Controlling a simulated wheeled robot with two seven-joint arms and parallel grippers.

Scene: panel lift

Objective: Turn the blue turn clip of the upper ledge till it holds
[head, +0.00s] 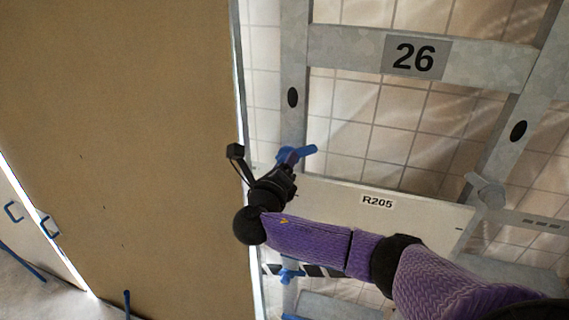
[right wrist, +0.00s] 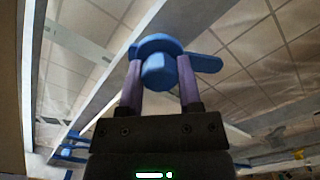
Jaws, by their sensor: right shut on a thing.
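The blue turn clip (head: 306,151) sits on the left upright of the grey metal frame, at the upper left corner of the white panel marked R205 (head: 418,205). My right gripper (head: 288,158) reaches it from below and is shut on it. In the right wrist view, the two purple fingers (right wrist: 160,88) stand on either side of the clip's blue hub (right wrist: 158,72). The clip's flat lever (right wrist: 205,63) sticks out to the right there. Part of the clip is hidden by the fingers. My left gripper is not in view.
A grey clip (head: 486,190) sits at the panel's upper right corner. Another blue clip (head: 290,275) is lower on the left upright. A crossbar carries the plate 26 (head: 415,57). A large brown board (head: 120,120) stands close on the left. My right arm crosses the R205 panel's lower part.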

